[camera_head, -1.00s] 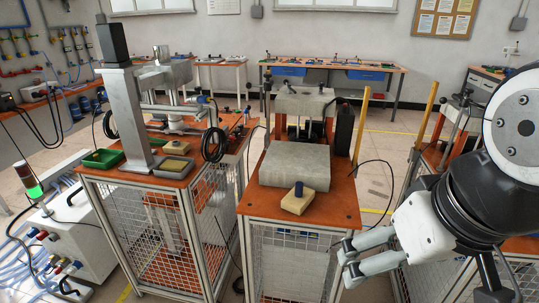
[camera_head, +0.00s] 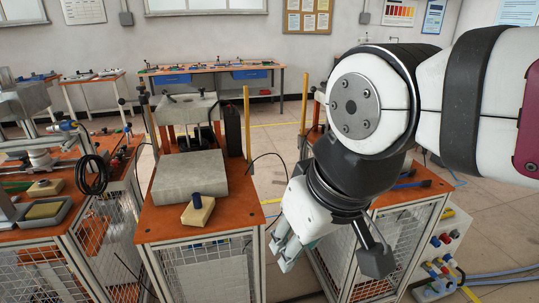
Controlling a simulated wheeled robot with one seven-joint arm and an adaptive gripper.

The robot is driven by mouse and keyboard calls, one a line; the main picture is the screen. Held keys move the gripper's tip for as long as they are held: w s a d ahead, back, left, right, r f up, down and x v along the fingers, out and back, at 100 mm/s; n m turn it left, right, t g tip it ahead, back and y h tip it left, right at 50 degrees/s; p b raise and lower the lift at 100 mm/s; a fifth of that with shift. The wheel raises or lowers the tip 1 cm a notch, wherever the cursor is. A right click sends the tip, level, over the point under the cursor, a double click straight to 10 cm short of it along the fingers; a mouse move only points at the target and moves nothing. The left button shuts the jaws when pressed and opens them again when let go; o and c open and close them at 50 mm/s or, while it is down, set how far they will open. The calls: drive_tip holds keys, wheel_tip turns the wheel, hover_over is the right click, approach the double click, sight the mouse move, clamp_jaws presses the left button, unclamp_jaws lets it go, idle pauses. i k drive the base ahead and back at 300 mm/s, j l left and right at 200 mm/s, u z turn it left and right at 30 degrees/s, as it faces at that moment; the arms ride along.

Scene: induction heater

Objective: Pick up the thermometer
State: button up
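I cannot pick out a thermometer for certain in the head view. A tan block (camera_head: 198,212) with a dark blue cylinder (camera_head: 197,201) on top sits near the front edge of the middle orange-topped table (camera_head: 158,222). It is in front of a large grey slab (camera_head: 188,178). My gripper (camera_head: 280,254) hangs to the right of this table's front corner, pointing down and left. Its two fingers look apart, with nothing seen between them. My arm hides part of the right-hand table.
A grey machine (camera_head: 187,109) stands behind the slab. The right-hand table (camera_head: 410,194) is close beside my arm. A bench (camera_head: 207,68) with blue drawers stands at the back wall. Floor shows between the tables.

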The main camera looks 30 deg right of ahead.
sight(448, 211)
drive_tip(key=l+z, duration=0.1)
drive_tip(key=z, duration=1.9)
drive_tip(key=i+l+u, duration=0.1)
drive_tip(key=i+l, duration=0.4)
drive_tip(key=i+l+u, duration=0.1)
drive_tip(key=i+l, duration=0.4)
drive_tip(key=i+l+u, duration=0.1)
drive_tip(key=i+l, duration=0.85)
drive_tip(key=l, duration=0.3)
drive_tip(key=j+u, duration=0.05)
